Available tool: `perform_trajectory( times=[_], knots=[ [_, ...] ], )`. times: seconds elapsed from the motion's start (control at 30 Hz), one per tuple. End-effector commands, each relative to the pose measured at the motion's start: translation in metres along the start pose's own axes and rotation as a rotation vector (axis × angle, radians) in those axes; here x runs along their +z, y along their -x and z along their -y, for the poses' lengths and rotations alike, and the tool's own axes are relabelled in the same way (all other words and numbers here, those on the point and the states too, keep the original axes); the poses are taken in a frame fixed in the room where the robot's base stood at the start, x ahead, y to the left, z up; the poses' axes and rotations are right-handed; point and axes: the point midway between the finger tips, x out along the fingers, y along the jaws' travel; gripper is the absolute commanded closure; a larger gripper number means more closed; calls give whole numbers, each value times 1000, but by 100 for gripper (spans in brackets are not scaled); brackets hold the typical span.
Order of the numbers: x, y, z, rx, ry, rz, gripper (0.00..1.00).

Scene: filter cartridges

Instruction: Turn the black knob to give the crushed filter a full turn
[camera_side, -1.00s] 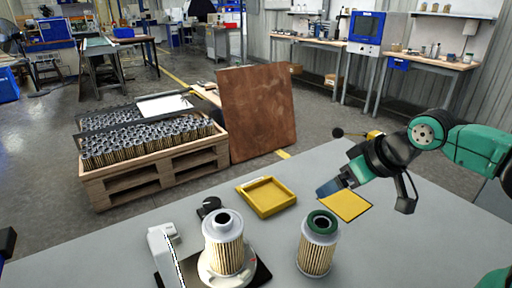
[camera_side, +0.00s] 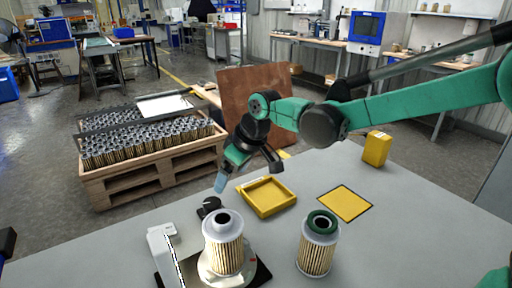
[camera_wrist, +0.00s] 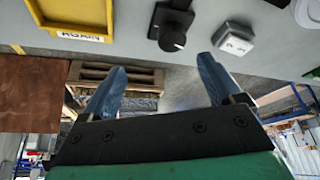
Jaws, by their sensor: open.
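The black knob (camera_side: 209,205) stands on the grey table behind a filter with a grey cap (camera_side: 223,243). This filter stands upright on a round pale base; I cannot make out crushing on its visible side. A second filter with a green cap (camera_side: 317,246) stands upright to its right. My gripper (camera_side: 219,184) is just above and slightly right of the knob, pointing down, apart from it. In the wrist view its blue fingers (camera_wrist: 162,68) are spread wide and empty, with the knob (camera_wrist: 172,38) ahead, roughly between them in the picture.
A yellow tray (camera_side: 267,207) lies close to the right of the knob. A white upright device (camera_side: 162,240) stands left of the grey-capped filter. A yellow mat (camera_side: 345,203) and a yellow box (camera_side: 377,149) are farther right. A small grey box (camera_wrist: 234,39) sits beside the knob.

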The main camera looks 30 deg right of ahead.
Motion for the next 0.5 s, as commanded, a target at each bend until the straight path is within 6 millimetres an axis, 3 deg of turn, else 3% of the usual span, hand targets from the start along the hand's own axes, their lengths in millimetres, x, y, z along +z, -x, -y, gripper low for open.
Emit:
perform_trajectory(
  times=[0.1,0.5],
  knots=[
    [-8,-23,9,-22,42,19,14],
    [-11,-65,16,-34,64,28,14]
  ],
)
